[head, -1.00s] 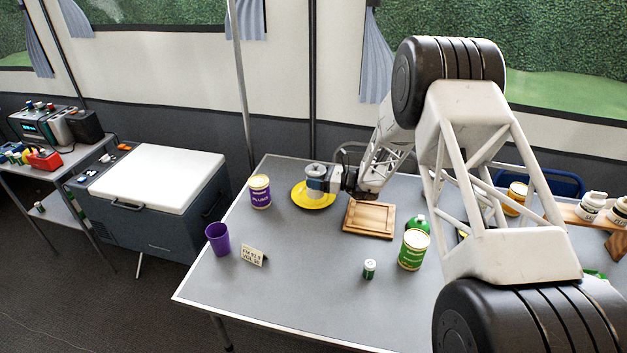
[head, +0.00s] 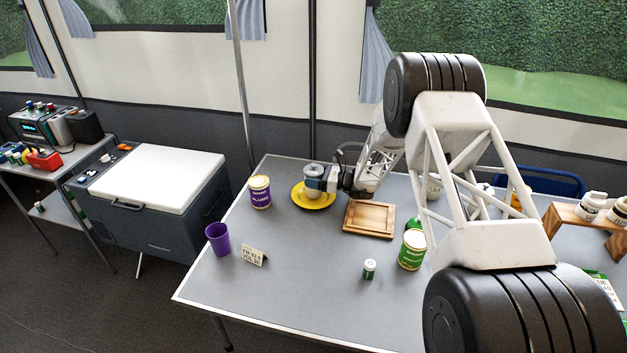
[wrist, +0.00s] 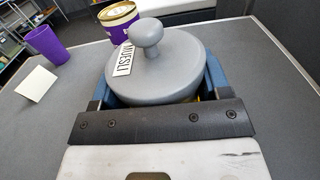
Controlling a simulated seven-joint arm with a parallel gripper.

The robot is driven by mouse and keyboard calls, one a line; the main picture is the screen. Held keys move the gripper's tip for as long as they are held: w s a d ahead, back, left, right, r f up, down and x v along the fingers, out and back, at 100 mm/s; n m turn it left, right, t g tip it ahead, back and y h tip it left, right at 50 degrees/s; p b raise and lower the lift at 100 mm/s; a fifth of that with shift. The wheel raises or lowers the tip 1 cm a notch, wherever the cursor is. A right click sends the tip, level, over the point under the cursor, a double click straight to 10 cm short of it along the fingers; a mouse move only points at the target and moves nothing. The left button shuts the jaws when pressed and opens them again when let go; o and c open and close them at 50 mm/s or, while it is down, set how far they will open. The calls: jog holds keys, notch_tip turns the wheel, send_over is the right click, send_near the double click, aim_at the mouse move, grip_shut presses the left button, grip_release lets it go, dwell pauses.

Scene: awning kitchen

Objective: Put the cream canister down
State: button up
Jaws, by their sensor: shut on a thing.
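My gripper (head: 320,183) is shut on a canister (head: 313,171) at the yellow plate (head: 303,203). In the wrist view the canister (wrist: 165,65) shows a round grey lid with a knob and a white label reading MUESLI. The blue fingers clasp it on both sides and hide most of its body, so its body colour is hard to tell. It looks upright. Whether its base touches the plate or hovers just above it I cannot tell. Another pale, cream-coloured container (head: 433,187) is partly hidden behind my arm.
A purple-labelled tin (head: 260,191) stands just left of the plate. A wooden board (head: 369,219) lies to its right.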

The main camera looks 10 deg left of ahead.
jog(key=shift+f, duration=0.65)
jog(key=shift+f, duration=0.15)
jog(key=o, duration=1)
jog(key=shift+d, duration=0.2)
jog(key=d, duration=1.1)
jog(key=shift+d, duration=0.3)
jog(key=shift+r, duration=0.25)
